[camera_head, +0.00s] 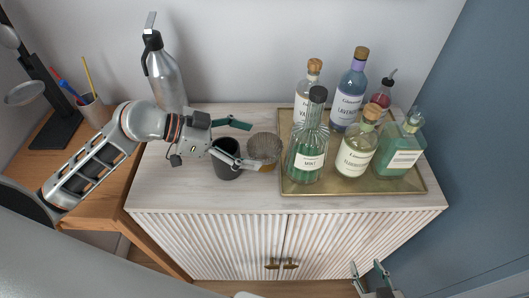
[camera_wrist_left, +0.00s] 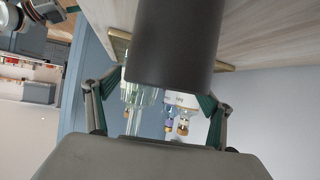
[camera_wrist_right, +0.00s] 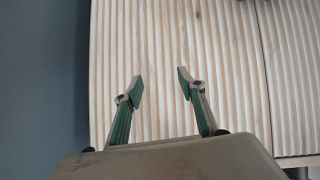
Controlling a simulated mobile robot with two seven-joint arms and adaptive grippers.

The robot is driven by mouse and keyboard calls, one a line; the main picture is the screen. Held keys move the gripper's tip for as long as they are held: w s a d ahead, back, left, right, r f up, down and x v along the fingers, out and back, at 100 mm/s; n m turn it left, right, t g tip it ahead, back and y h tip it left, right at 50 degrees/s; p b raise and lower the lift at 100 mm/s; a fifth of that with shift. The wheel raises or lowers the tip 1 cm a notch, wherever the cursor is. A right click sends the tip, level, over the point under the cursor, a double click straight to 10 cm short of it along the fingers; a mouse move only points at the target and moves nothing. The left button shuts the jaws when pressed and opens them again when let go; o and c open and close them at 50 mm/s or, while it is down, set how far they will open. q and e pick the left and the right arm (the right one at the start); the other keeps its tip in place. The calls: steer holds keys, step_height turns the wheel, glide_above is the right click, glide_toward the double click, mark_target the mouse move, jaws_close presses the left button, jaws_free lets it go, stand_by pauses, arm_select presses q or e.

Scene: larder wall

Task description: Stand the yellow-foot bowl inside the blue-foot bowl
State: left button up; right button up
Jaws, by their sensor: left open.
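A ribbed, brownish translucent bowl (camera_head: 265,147) stands on the cabinet top, left of the tray, with a tan patch at its lower edge. I cannot make out a second bowl or any blue foot, and cannot tell whether another bowl is nested there. My left gripper (camera_head: 243,145) is open, its fingers spread at the bowl's left side, one towards the back and one towards the front. It appears empty; the left wrist view (camera_wrist_left: 158,95) also shows the fingers apart. My right gripper (camera_head: 367,270) is open and empty, low before the cabinet front, also in the right wrist view (camera_wrist_right: 158,85).
A dark grey cup (camera_head: 228,171) stands just beside the left gripper and fills much of the left wrist view (camera_wrist_left: 175,45). A brass tray (camera_head: 305,188) with several bottles stands on the right. A steel flask (camera_head: 167,80) stands at the back left. The cabinet's front strip is clear.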

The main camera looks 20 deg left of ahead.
mark_target(277, 149)
arm_select(q)
steer(key=x, duration=0.5)
steer(key=shift+a+p, duration=0.1)
steer(key=shift+p, duration=0.2)
steer(key=c, duration=1.4)
step_height(277, 149, up, 20)
